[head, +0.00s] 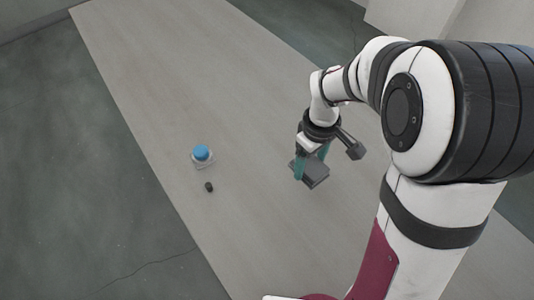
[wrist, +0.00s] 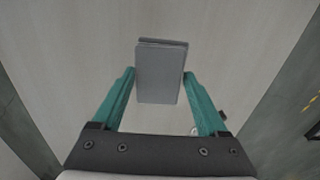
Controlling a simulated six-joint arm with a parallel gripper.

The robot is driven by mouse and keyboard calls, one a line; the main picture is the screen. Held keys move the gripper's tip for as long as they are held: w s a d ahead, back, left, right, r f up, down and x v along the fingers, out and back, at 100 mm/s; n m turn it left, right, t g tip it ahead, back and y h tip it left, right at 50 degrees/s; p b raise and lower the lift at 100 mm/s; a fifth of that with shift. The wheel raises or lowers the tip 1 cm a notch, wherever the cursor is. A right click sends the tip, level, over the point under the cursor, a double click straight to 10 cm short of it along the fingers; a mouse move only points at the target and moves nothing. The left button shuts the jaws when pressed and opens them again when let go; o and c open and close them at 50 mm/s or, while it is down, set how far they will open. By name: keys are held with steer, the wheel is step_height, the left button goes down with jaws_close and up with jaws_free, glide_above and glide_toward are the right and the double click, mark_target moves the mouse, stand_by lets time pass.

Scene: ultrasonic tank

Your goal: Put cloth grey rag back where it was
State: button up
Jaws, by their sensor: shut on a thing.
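The grey rag (head: 316,174) is a flat, folded dark-grey block in the head view. It also shows in the wrist view as a grey rectangle (wrist: 160,78) with a second layer at its far edge. My gripper (head: 311,166) has teal fingers, one on each side of the rag, and is shut on it. In the wrist view, the fingertips (wrist: 159,74) press its left and right edges. The rag seems held above the table, but its exact height is unclear.
The long grey-beige table (head: 180,80) is mostly bare. A blue-topped item on a pale base (head: 202,154) stands left of my gripper, near the table's left edge. A small dark object (head: 209,187) lies just in front of it. Dark floor (head: 80,200) lies beyond the edge.

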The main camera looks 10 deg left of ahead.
steer(key=shift+w+d+f, duration=0.15)
steer(key=shift+w, duration=0.05)
steer(key=a+f, duration=0.2)
steer(key=a, duration=0.1)
steer(key=w+a+f, duration=0.1)
steer(key=a+f, duration=0.1)
steer(key=a, duration=0.2)
steer(key=a+f, duration=0.2)
steer(key=a, duration=0.1)
steer(key=shift+w+a+f, duration=0.15)
steer(key=shift+a, duration=0.05)
steer(key=shift+a+f, duration=0.2)
steer(key=shift+f, duration=1.95)
steer(key=o, duration=1.2)
steer(key=shift+f, duration=0.1)
